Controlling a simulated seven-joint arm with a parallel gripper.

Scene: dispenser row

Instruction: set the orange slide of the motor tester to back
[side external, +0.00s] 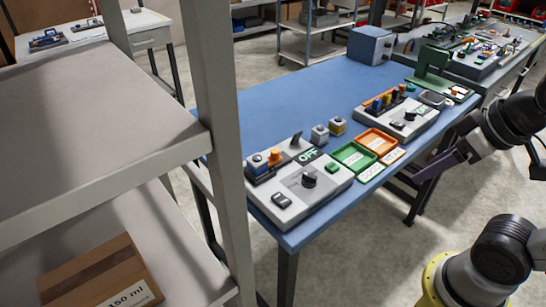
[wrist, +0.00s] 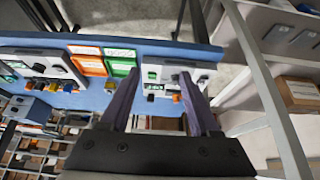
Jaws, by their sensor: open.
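A grey panel with an OFF display (side external: 308,154) stands at the near end of the blue table. An orange slide knob (side external: 275,156) stands upright at its back left, beside a blue one (side external: 257,160). A second grey panel (side external: 422,119) farther along has a row of coloured knobs, one of them orange (side external: 377,104). No label I can read tells which is the motor tester. My gripper (side external: 426,174) is open and empty off the table's right side, apart from both panels. In the wrist view its purple fingers (wrist: 160,74) frame the near panel (wrist: 154,60).
Green (side external: 352,156) and orange (side external: 376,141) trays lie between the panels. Two small blocks (side external: 328,132) stand behind them. A green stand (side external: 432,68) and a blue-grey box (side external: 370,46) are farther back. A shelf rack (side external: 222,150) rises at the left.

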